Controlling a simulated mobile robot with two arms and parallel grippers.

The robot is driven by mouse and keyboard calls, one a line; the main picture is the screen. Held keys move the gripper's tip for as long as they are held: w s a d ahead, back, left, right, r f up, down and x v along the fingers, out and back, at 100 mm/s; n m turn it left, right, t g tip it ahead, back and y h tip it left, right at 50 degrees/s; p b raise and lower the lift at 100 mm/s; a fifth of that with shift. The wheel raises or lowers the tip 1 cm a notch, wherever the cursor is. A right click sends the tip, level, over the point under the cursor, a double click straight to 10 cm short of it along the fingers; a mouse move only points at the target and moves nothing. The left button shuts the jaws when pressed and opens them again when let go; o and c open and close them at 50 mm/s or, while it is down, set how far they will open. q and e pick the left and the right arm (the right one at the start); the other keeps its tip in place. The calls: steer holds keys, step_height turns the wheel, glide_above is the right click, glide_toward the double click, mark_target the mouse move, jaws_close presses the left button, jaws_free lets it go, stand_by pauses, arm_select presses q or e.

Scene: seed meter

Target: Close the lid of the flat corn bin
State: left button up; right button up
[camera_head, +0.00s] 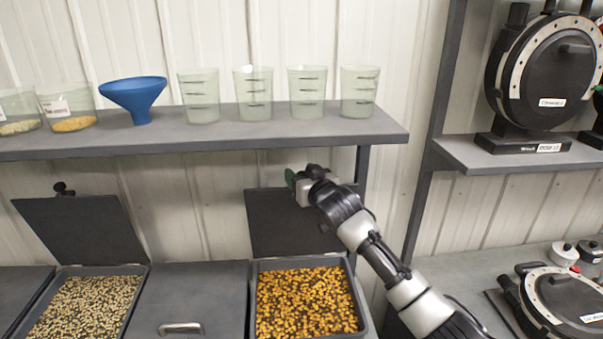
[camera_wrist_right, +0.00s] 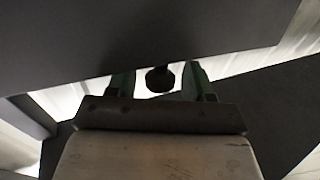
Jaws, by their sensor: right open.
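The bin of yellow-orange corn kernels (camera_head: 365,318) stands open at the lower middle of the head view. Its dark lid (camera_head: 272,228) is raised, leaning up behind the bin under the shelf. My right gripper (camera_head: 292,180) is at the lid's top edge, open. In the right wrist view, a round dark knob (camera_wrist_right: 160,79) shows between the green fingers of the right gripper (camera_wrist_right: 160,88); I cannot tell if they touch it. A dark panel fills the top of that view. My left gripper is not in view.
A second open bin (camera_head: 126,268) with pale seeds and a raised lid (camera_head: 85,238) stands at left. A closed lid with a handle (camera_head: 181,327) lies between them. The shelf (camera_head: 230,135) above holds cups and a blue funnel (camera_head: 134,93). Seed meters stand at right.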

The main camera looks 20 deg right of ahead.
jaws_close()
steer(key=s+a+f+n+t+y+b, duration=0.1)
steer(key=s+f+n+t+b, duration=0.1)
steer(key=s+b, duration=0.6)
steer(key=s+a+f+n+t+y+b, duration=0.2)
steer(key=s+f+t+b, duration=0.1)
steer(key=s+f+b, duration=0.3)
steer(key=s+b, duration=0.2)
steer(key=shift+s+a+t+b, duration=0.15)
steer(key=shift+s+t+b, duration=0.1)
steer(key=shift+t+b, duration=0.15)
steer(key=shift+r, duration=0.1)
jaws_free()
steer(key=b+v, duration=0.3)
steer(key=v, duration=0.8)
